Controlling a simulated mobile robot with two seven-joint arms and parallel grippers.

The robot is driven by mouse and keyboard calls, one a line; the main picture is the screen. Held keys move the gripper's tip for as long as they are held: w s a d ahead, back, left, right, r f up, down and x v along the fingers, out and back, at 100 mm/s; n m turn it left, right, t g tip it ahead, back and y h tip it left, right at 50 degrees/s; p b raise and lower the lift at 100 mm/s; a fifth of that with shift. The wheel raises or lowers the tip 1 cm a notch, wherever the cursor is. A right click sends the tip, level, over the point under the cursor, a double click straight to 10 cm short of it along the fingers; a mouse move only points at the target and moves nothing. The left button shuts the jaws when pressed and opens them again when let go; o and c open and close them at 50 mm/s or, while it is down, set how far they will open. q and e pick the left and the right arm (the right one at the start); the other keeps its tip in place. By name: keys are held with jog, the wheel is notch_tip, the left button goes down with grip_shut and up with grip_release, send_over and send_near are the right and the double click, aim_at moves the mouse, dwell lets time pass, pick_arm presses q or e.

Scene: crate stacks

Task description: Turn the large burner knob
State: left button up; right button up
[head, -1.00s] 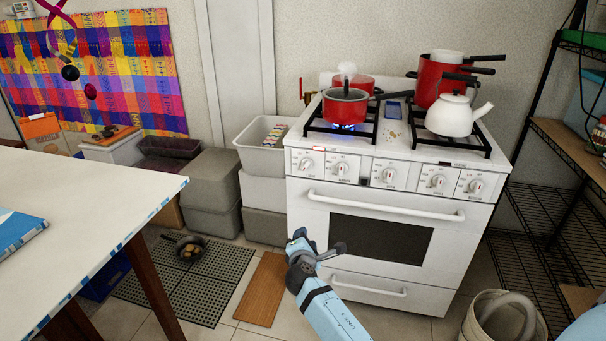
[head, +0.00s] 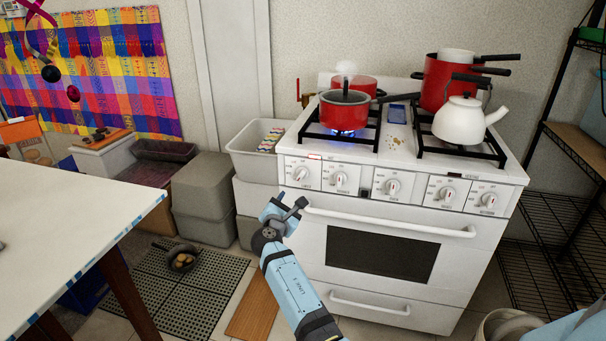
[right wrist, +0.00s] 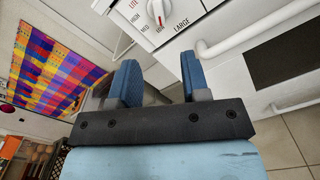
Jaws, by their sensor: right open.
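The white stove (head: 470,228) carries a row of several white knobs on its front panel. The leftmost knob (head: 300,174) sits nearest my right gripper (head: 287,203). In the right wrist view a white knob (right wrist: 157,9) with a red mark shows at the top edge, partly cut off, beside the printed word LARGE. My right gripper also shows there (right wrist: 158,72), with its two blue fingers apart and nothing between them. The gripper is just below the leftmost knob in the head view and apart from it. My left gripper is not in view.
The oven handle (head: 390,222) runs across just below the knobs, close to my right gripper. A red pot (head: 344,114) stands over a lit blue flame. A white kettle (head: 460,122) is at the right. Grey bins (head: 202,190) stand left of the stove; a white table (head: 70,215) is nearer.

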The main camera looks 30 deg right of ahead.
jog(key=w, duration=0.1)
jog(key=b, duration=0.4)
send_near(301, 176)
jog(key=x, duration=0.4)
jog(key=b+x, duration=0.2)
jog(key=x, duration=0.2)
jog(key=shift+w+d+f+b, duration=0.1)
jog(key=shift+w+b, duration=0.05)
jog(key=shift+b, duration=0.15)
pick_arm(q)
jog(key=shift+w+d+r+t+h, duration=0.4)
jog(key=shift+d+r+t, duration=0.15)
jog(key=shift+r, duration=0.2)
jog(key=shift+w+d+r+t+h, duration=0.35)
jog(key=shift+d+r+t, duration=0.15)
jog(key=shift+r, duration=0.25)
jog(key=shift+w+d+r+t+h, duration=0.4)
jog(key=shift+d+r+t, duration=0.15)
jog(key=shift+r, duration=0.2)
pick_arm(e)
jog(key=shift+w+d, duration=0.25)
jog(key=shift+d, duration=0.05)
grip_shut()
